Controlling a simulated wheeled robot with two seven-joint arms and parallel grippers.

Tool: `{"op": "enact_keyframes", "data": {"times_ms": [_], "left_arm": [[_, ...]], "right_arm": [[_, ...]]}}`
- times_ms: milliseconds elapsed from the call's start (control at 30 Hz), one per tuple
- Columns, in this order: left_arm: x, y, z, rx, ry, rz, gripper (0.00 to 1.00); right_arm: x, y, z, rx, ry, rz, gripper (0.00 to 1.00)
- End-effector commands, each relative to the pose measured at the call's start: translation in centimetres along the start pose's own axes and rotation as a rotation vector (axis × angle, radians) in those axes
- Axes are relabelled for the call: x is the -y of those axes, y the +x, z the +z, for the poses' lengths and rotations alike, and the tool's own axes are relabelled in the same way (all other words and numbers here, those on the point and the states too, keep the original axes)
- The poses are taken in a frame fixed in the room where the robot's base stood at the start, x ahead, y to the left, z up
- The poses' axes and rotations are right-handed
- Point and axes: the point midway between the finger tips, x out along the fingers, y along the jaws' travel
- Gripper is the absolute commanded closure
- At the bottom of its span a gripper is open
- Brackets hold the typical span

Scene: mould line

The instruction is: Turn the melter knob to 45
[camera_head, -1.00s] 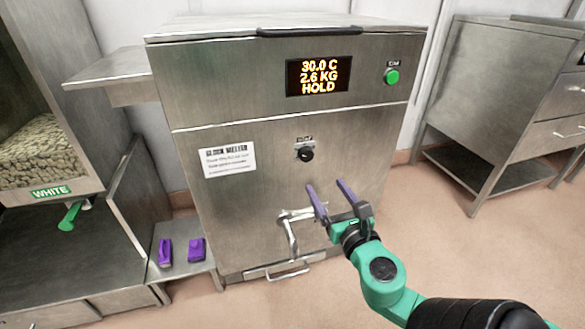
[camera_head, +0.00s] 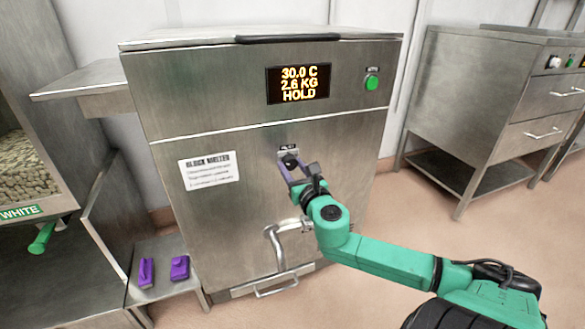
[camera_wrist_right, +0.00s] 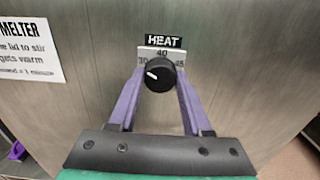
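The black melter knob (camera_head: 290,161) sits on the front of the steel block melter (camera_head: 225,245). In the right wrist view the knob (camera_wrist_right: 160,74) is under a HEAT label, with a scale reading about 30 at left, 40 on top and 45 at right. Its white mark points left, towards the 30. My right gripper (camera_head: 293,170) is at the knob. In the wrist view its purple fingers (camera_wrist_right: 160,80) stand on either side of the knob, open, with narrow gaps seeming to show. The display (camera_head: 298,84) reads 30.0 C, 2.6 KG, HOLD. My left gripper is out of view.
A bent metal spout (camera_head: 276,245) sticks out below the knob, close under my right arm. A green button (camera_head: 371,83) is at upper right of the melter. Two purple items (camera_head: 180,268) lie on a low shelf at left. A steel drawer cabinet (camera_head: 480,110) stands at right.

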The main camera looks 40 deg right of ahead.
Motion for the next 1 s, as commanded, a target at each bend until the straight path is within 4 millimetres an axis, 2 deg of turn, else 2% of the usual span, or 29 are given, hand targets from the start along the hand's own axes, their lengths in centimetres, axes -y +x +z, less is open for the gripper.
{"op": "enact_keyframes", "data": {"times_ms": [33, 100, 567, 1000], "left_arm": [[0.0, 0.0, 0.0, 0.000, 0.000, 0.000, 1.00], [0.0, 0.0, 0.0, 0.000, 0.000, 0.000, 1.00], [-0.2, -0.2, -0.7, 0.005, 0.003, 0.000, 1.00], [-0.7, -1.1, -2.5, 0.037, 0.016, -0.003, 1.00]], "right_arm": [[0.0, 0.0, 0.0, 0.000, 0.000, 0.000, 0.78], [0.0, 0.0, 0.0, 0.000, 0.000, 0.000, 1.00], [0.0, 0.0, 0.1, 0.000, 0.090, 0.000, 1.00], [-0.1, 0.0, 0.2, -0.001, 0.448, -0.002, 1.00]]}}
